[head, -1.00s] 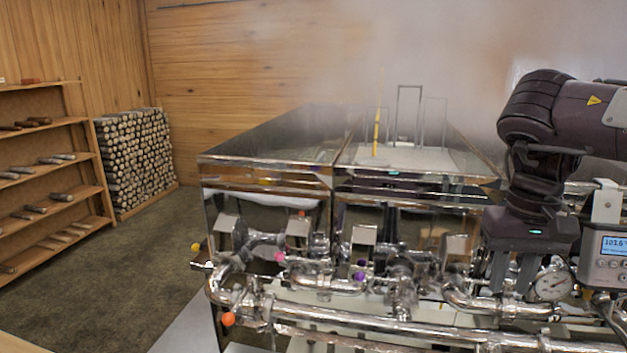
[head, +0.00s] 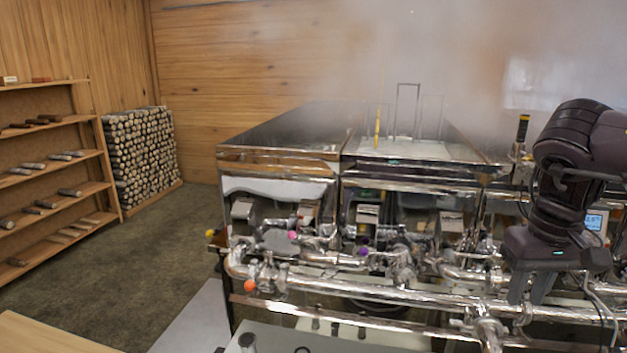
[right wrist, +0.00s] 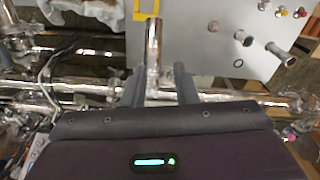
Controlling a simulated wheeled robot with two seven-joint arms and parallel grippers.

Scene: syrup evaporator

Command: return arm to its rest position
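My right arm comes in from the right edge in the head view, bent downward. Its gripper (head: 530,292) points down in front of the evaporator's pipes, with two dark fingers apart. In the right wrist view the fingers (right wrist: 159,82) also stand apart, with nothing visibly held; a shiny pipe shows beyond the gap. The steel evaporator (head: 280,165) fills the middle of the head view, with steam above it. My left gripper is not in view.
Shiny pipework (head: 400,300) with coloured knobs runs along the evaporator's front, close to my right gripper. A small display (head: 595,221) shows behind my arm. A grey surface (right wrist: 215,55) lies below. Wooden shelves (head: 50,165) and stacked logs (head: 140,160) stand left; floor between is clear.

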